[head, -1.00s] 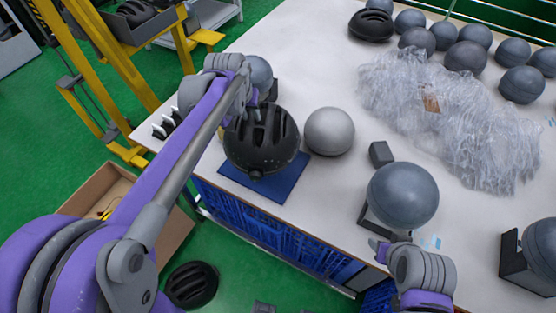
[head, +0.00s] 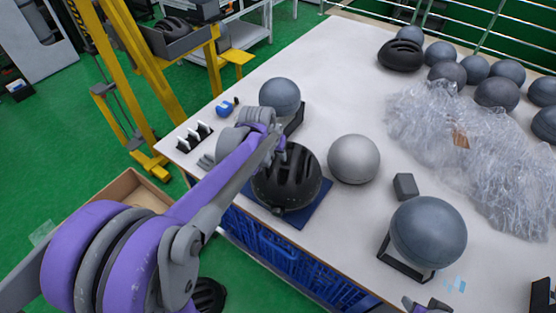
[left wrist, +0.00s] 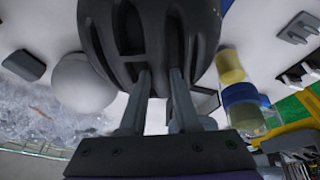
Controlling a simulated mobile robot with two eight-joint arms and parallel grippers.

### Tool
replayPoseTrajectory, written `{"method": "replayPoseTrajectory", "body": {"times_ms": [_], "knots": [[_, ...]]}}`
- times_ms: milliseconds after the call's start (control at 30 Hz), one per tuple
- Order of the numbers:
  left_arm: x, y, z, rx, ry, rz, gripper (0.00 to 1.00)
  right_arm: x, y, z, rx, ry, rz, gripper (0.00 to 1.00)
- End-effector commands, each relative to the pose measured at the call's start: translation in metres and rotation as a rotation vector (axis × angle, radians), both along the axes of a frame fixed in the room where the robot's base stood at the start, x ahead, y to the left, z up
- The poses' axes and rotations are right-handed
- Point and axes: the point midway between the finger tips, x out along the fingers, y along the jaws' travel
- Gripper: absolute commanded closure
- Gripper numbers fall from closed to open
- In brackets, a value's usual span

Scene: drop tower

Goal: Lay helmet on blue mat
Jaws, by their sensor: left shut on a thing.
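A black vented helmet (head: 287,180) is over the blue mat (head: 315,212) at the table's near left edge. It covers most of the mat; I cannot tell whether it touches it. My left gripper (head: 279,150) is at the helmet's far upper side and is shut on it. In the left wrist view the two fingers (left wrist: 158,85) reach into the vents of the helmet (left wrist: 150,30). My right gripper (head: 427,304) is partly in view at the bottom edge; its fingers do not show clearly.
A pale grey ball (head: 353,159) stands close right of the helmet. A darker ball (head: 280,96) stands behind it and another (head: 428,232) at right. Clear plastic wrap (head: 475,150) covers the right side. Another helmet (head: 400,55) lies at the back. Bare table lies between.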

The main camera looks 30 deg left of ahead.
Motion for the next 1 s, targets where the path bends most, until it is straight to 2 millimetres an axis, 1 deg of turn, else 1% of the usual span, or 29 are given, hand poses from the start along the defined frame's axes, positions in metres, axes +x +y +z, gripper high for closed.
{"method": "replayPoseTrajectory", "body": {"times_ms": [33,133,400,533,567,700,733,1000], "knots": [[0.001,0.000,-0.009,0.000,0.000,0.000,1.00,-0.001,0.000,-0.002,0.000,0.001,0.000,0.50],[0.000,0.000,-0.018,0.000,0.000,0.000,1.00,-0.001,0.000,-0.003,0.000,0.002,0.000,0.50],[0.000,0.000,-0.019,0.000,-0.001,0.000,1.00,-0.001,0.000,-0.002,0.000,0.002,0.000,0.50],[0.000,0.000,-0.023,0.000,0.000,0.000,1.00,-0.002,0.000,-0.006,0.000,0.004,0.000,0.50],[0.000,0.000,-0.023,0.000,0.000,0.000,0.66,-0.002,0.000,-0.006,0.000,0.004,0.000,0.50],[0.000,0.000,-0.022,0.000,0.000,0.000,0.41,-0.002,0.000,-0.005,0.000,0.003,0.000,0.50],[0.000,0.000,-0.022,0.000,0.000,0.000,0.40,-0.002,0.000,-0.005,0.000,0.003,0.000,0.50],[0.000,0.000,-0.020,0.000,-0.001,0.000,0.40,-0.001,0.000,-0.003,0.000,0.002,0.000,0.50]]}}
